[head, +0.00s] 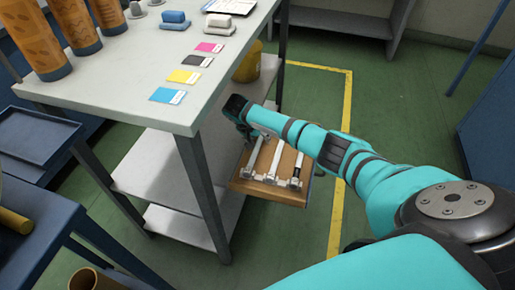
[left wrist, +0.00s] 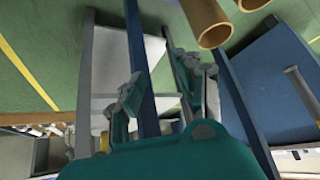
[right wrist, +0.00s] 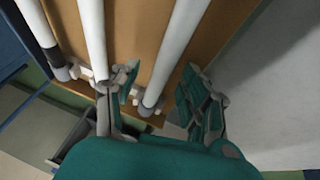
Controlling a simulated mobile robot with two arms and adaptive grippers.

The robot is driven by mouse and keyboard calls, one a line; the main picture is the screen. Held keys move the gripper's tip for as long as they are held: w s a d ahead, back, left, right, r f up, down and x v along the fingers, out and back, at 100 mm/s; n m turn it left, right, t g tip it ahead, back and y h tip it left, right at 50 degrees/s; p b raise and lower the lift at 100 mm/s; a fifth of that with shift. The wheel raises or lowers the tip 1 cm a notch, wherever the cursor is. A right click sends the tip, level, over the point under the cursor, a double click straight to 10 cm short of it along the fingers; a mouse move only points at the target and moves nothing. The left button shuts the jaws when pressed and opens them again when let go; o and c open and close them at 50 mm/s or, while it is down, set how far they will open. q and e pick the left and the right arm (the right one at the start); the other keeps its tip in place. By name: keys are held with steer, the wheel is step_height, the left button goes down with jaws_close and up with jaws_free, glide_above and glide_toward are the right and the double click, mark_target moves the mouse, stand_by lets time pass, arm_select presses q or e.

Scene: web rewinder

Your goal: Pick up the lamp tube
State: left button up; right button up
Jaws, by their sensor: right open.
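Several white lamp tubes lie side by side in white holders on a wooden tray (head: 286,161), beside the lower shelf in the head view. One lamp tube (head: 297,168) has a dark band near its end. My right gripper (head: 245,125) is over the far end of the tray, partly hidden by its own arm. In the right wrist view my right gripper (right wrist: 160,88) is open, and the right-hand lamp tube (right wrist: 178,48) shows between its fingers, apparently not gripped. The middle tube (right wrist: 95,45) is left of them. My left gripper (left wrist: 160,82) is open and empty in the left wrist view.
A grey table (head: 130,85) with coloured cards and brown printed rolls stands at upper left, its leg close to the tray. A yellow bucket (head: 247,66) sits behind the tray. A blue bench (head: 35,225) is at lower left.

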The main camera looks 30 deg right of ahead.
jaws_close()
stand_by(0.3)
stand_by(0.3)
